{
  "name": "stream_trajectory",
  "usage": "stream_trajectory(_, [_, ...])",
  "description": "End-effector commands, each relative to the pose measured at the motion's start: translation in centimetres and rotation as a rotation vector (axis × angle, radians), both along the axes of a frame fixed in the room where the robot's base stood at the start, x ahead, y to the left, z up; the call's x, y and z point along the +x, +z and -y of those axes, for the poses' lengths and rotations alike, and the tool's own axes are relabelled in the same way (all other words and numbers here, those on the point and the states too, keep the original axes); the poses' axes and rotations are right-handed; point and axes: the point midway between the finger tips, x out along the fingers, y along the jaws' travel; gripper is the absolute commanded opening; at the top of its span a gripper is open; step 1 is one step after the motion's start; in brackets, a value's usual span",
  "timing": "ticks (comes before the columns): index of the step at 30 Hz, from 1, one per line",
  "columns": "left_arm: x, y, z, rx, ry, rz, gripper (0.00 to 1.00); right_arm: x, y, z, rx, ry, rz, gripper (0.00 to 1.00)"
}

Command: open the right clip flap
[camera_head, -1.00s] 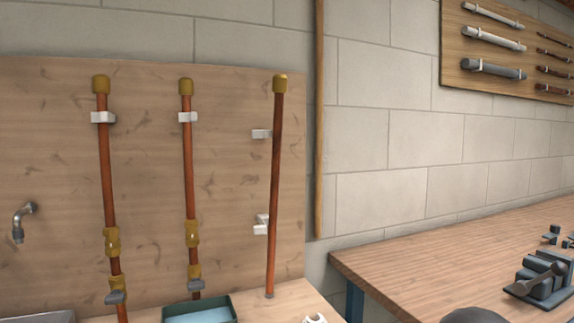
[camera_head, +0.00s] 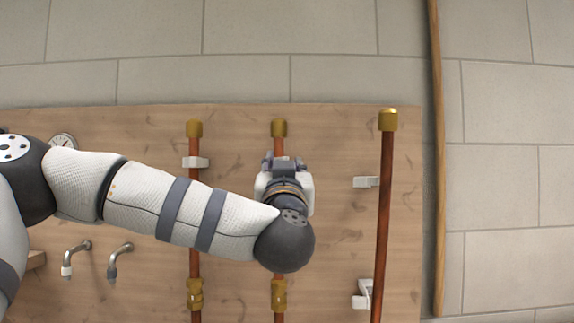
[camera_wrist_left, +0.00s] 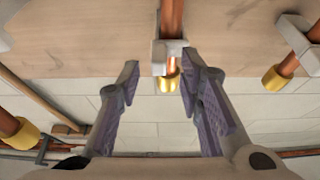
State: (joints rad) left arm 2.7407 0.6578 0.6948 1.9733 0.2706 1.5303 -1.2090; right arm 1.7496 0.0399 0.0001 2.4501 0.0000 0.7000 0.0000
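My left gripper (camera_wrist_left: 162,95) is open, its two fingers apart with the white clip (camera_wrist_left: 170,50) of the middle copper pipe (camera_wrist_left: 171,16) ahead between them. No contact shows. The pipe's brass cap (camera_wrist_left: 168,82) also shows between the fingers. In the head view, my left gripper (camera_head: 280,165) is in front of the middle pipe and hides this clip, so I cannot tell how its flap stands there. The left pipe's white clip (camera_head: 195,162) is in plain view. My right gripper is not in view.
The right copper pipe (camera_head: 384,220) stands beside an upper white bracket (camera_head: 366,182) and a lower white bracket (camera_head: 362,295). Two taps (camera_head: 76,258) (camera_head: 120,262) and a gauge (camera_head: 63,143) are on the wooden board (camera_head: 240,120) at left. A wooden strip (camera_head: 437,150) runs up the wall.

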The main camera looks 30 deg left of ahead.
Motion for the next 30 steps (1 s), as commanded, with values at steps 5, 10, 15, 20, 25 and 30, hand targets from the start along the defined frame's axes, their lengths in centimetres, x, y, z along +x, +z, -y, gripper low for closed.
stream_trajectory(5, [1.08,0.55,-0.69,0.001,0.0,0.001,0.33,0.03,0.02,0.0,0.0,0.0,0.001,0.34])
stream_trajectory(10, [1.14,0.57,-0.68,0.001,-0.002,0.0,0.33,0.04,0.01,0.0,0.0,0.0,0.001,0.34])
stream_trajectory(15, [1.12,0.57,-0.65,0.001,-0.001,0.001,0.06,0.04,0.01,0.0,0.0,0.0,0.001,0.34])
stream_trajectory(20, [1.11,0.55,-0.65,0.001,-0.001,0.001,0.0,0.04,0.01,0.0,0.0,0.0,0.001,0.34])
stream_trajectory(25, [1.07,0.59,-0.71,0.001,-0.012,0.002,0.0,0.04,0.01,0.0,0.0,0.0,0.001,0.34])
stream_trajectory(30, [0.76,0.76,-0.97,0.001,-0.064,0.005,0.0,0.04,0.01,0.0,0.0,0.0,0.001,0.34])
